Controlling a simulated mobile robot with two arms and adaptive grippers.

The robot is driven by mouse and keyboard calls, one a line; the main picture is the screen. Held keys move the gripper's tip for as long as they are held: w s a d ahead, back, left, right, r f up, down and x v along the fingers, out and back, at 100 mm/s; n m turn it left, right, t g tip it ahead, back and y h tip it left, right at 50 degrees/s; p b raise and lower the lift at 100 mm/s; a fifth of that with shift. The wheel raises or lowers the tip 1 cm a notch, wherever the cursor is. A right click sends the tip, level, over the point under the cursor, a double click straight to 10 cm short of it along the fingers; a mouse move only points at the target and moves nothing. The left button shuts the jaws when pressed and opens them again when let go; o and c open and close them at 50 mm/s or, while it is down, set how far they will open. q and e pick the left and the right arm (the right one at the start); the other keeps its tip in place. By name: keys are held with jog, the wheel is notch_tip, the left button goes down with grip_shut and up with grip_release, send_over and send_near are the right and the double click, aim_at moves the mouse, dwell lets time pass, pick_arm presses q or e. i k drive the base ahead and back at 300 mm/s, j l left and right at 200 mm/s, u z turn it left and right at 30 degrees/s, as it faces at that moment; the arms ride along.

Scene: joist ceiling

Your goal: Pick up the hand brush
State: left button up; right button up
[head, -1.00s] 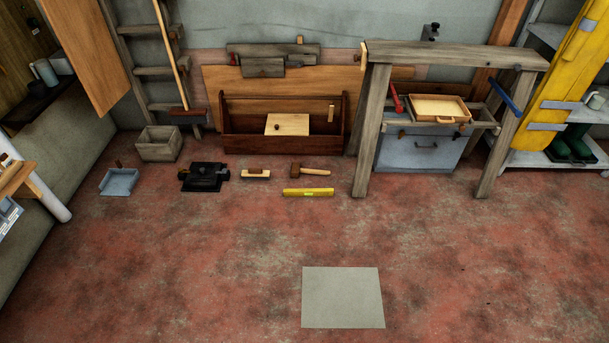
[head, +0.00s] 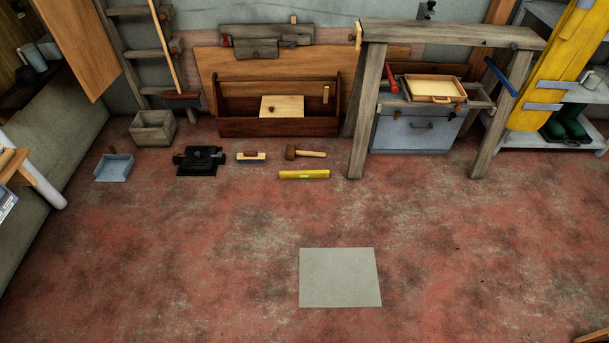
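No hand brush can be made out for certain. A small block with a brown top and pale front (head: 251,157) lies on the floor between the black vise-like tool and the mallet; I cannot tell whether it is a brush or a float. A grey-blue dustpan (head: 114,167) lies to the left on the floor. A long-handled broom (head: 181,100) leans upright against the ladder. Neither of my grippers shows in the head view.
A black vise-like tool (head: 200,161), a wooden mallet (head: 305,154) and a yellow level (head: 304,175) lie on the floor. Behind are a wooden crate (head: 153,128), toolbox (head: 270,127) and trestle (head: 450,36). A flat grey sheet (head: 340,277) lies on otherwise open floor.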

aim_at(247, 156)
jog(key=i+j+u, duration=0.1)
jog(key=i+j, duration=0.15)
jog(key=i, duration=0.25)
jog(key=i+j, duration=0.2)
jog(key=i, duration=0.35)
jog(key=i+j+u, duration=0.15)
jog(key=i, duration=0.4)
jog(key=i+j+u, duration=0.1)
jog(key=i, duration=0.45)
jog(key=j, duration=0.1)
